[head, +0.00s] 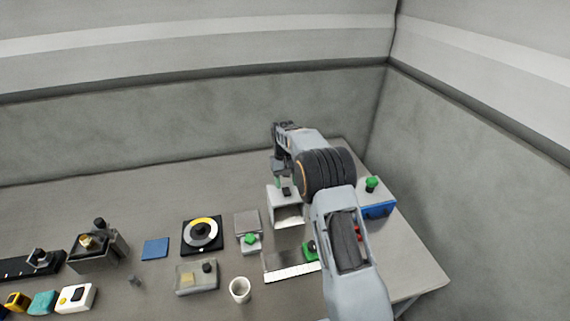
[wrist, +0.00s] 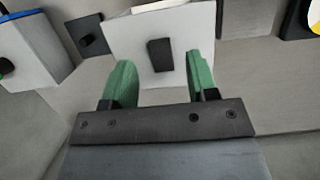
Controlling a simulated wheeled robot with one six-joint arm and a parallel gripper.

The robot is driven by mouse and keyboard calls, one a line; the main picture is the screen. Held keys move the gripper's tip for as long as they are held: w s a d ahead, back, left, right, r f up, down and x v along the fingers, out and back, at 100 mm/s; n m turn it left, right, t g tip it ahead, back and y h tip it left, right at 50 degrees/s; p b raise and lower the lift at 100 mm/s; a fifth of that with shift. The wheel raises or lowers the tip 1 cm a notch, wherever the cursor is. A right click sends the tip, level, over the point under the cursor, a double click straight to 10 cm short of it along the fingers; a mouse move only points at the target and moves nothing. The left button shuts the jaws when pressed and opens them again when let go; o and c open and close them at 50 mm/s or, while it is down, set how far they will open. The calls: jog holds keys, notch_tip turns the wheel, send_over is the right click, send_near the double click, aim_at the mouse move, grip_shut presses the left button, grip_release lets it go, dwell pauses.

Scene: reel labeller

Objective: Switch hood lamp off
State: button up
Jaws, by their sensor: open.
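The hood, a small pale box (head: 273,203) with an opening in its front, stands on the table right of centre in the head view. A black switch (head: 287,192) sits on it. In the wrist view the hood (wrist: 125,45) shows as a pale panel with the black switch (wrist: 160,56) on it. My gripper (wrist: 161,78) is open, its two green fingers apart on either side of the switch in that view. Whether they touch the panel is unclear. In the head view my gripper (head: 278,182) is just above and behind the hood. Whether the lamp is lit is unclear.
A blue-and-grey box (head: 378,208) with a green button stands right of my arm. A black plate with a yellow-and-grey disc (head: 202,250), a white cup (head: 240,290) and a blue pad (head: 155,248) lie left. My arm covers part of the table's right side.

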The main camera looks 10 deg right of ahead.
jog(key=v, duration=1)
jog(key=shift+r, duration=0.35)
jog(key=shift+w, duration=0.1)
jog(key=t, duration=0.1)
send_over(285, 189)
notch_tip(285, 189, down, 5)
jog(key=s+r+t+b, duration=0.1)
jog(key=s+r+t, duration=0.2)
jog(key=s, duration=1.2)
jog(key=s+r+t+b, duration=0.2)
jog(key=s+r+t, duration=0.1)
jog(key=s, duration=1.2)
jog(key=shift+s+d+r+t, duration=0.15)
jog(key=shift+s+t, duration=0.05)
jog(key=shift+t, duration=0.2)
